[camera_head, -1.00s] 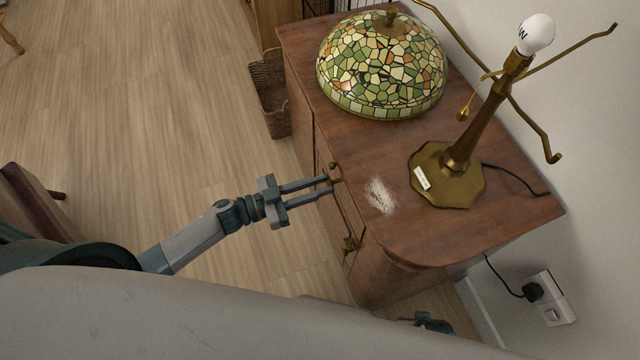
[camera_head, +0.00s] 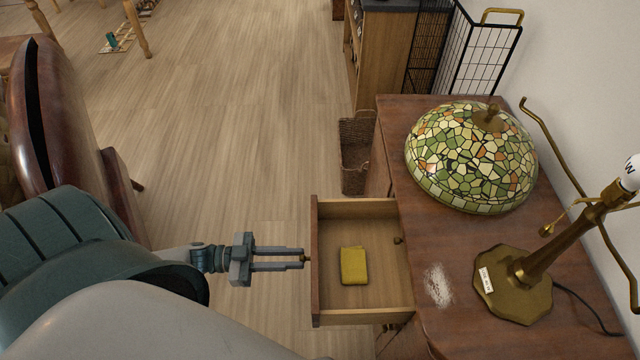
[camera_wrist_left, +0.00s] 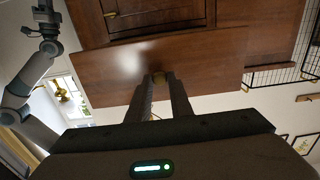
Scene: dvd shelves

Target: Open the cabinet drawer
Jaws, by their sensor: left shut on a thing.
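The cabinet (camera_head: 408,180) is a reddish-brown wooden piece on the right in the head view. Its drawer (camera_head: 331,206) is pulled out toward the left, with a yellow wallet-like item (camera_head: 354,266) lying inside. My left gripper (camera_head: 303,257) is shut on the small brass knob (camera_head: 306,258) at the middle of the drawer front. In the left wrist view the fingers (camera_wrist_left: 162,88) close around the knob (camera_wrist_left: 159,76), against the wooden drawer front (camera_wrist_left: 120,72).
On the cabinet top stand a stained-glass lampshade (camera_head: 472,158) and a brass lamp base (camera_head: 512,290). A wicker basket (camera_head: 355,158) stands on the floor behind the drawer. A brown leather chair (camera_head: 62,130) is at left. The floor between is clear.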

